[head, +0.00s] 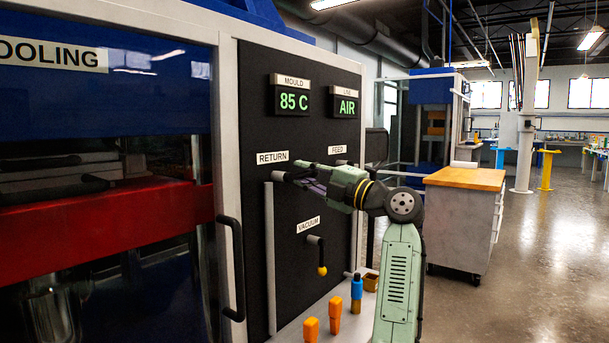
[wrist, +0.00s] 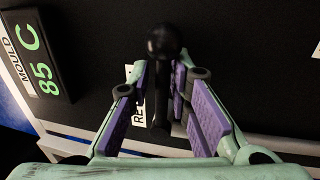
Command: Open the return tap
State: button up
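The return tap (wrist: 163,44) shows in the wrist view as a black ball knob on a dark lever, in front of the black panel. In the head view its knob is hard to tell from my fingertips, just below the RETURN label (head: 272,157). My gripper (head: 297,180) reaches left to that spot. In the wrist view my gripper (wrist: 165,78) is open, with one purple-padded finger on each side of the lever. Gaps show beside the lever, though contact on the right side is unclear. The tap's mount is partly hidden.
Below hangs the vacuum tap (head: 322,270) with a yellow end. The FEED label (head: 337,149) is to the right; my arm hides what is under it. A door handle (head: 233,268) is at left.

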jog(key=shift+o, duration=0.9)
jog(key=v, duration=1.2)
jog(key=shift+f, duration=0.1)
